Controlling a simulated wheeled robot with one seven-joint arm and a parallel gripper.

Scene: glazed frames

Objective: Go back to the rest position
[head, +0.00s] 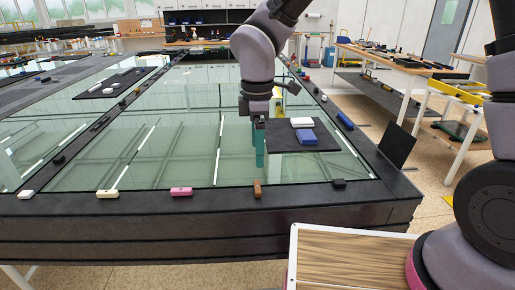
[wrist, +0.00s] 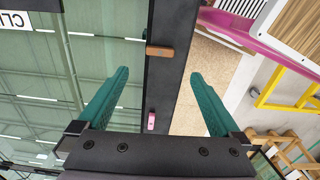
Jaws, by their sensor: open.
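My gripper (head: 259,145) hangs fingers down over the glass of the large glazed frame (head: 140,232), near its front edge. In the wrist view my gripper (wrist: 160,75) has its two teal fingers spread wide, with nothing between them. In the head view it is just left of a dark square pad (head: 320,143) that bears a white block (head: 301,122) and a blue block (head: 306,136). I cannot tell its exact height above the glass.
A brown block (head: 257,188), a pink block (head: 181,191), a cream block (head: 107,194) and a black block (head: 339,183) sit on the front rail. Another blue block (head: 345,120) lies on the right rail. A workbench (head: 405,67) stands at the right; floor is open between.

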